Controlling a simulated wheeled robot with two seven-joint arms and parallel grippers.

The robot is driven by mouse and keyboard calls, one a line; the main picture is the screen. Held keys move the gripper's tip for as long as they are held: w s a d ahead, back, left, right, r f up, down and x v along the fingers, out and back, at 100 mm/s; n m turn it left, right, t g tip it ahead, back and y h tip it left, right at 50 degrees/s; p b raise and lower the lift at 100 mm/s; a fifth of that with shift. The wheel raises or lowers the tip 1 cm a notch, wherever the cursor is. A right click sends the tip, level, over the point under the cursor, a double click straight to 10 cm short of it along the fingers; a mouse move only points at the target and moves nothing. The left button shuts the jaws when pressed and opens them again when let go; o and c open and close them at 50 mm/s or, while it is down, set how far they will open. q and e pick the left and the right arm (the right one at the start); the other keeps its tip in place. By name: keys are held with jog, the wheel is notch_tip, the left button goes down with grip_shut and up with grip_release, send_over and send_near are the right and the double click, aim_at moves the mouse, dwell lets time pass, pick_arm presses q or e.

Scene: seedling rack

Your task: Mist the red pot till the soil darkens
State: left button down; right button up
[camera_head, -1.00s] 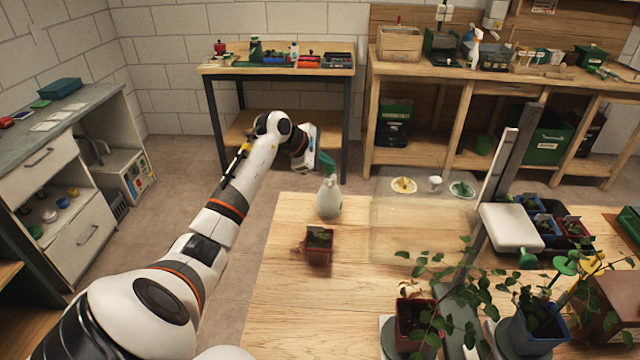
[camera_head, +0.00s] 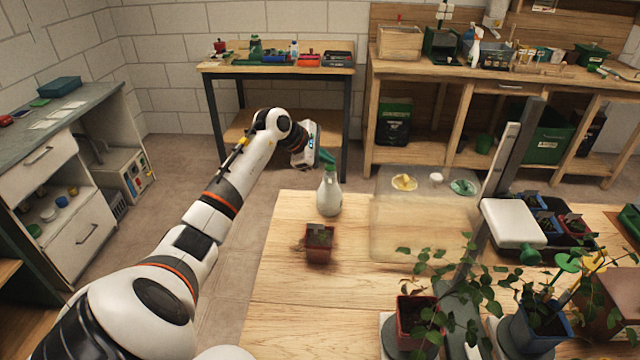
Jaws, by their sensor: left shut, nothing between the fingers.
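The exact soil shade is hard to judge. A white spray bottle (camera_head: 329,197) with a green head stands upright on the table just behind the pot. My left gripper (camera_head: 321,157) is shut and empty at the bottle's green head, from the upper left. I cannot tell whether it touches the head, and its fingertips are partly hidden. My right gripper is out of view.
A translucent mat or panel (camera_head: 388,240) lies right of the bottle, with small dishes at its back edge. A larger red pot (camera_head: 408,325) and a blue pot (camera_head: 535,338) with leafy plants, and a post with a white head (camera_head: 513,222), crowd the right. The table's front left is clear.

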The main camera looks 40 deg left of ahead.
aim_at(326, 175)
pick_arm(q)
notch_tip(326, 175, up, 6)
jog(key=p, duration=0.3)
dwell(0.3)
dwell(0.9)
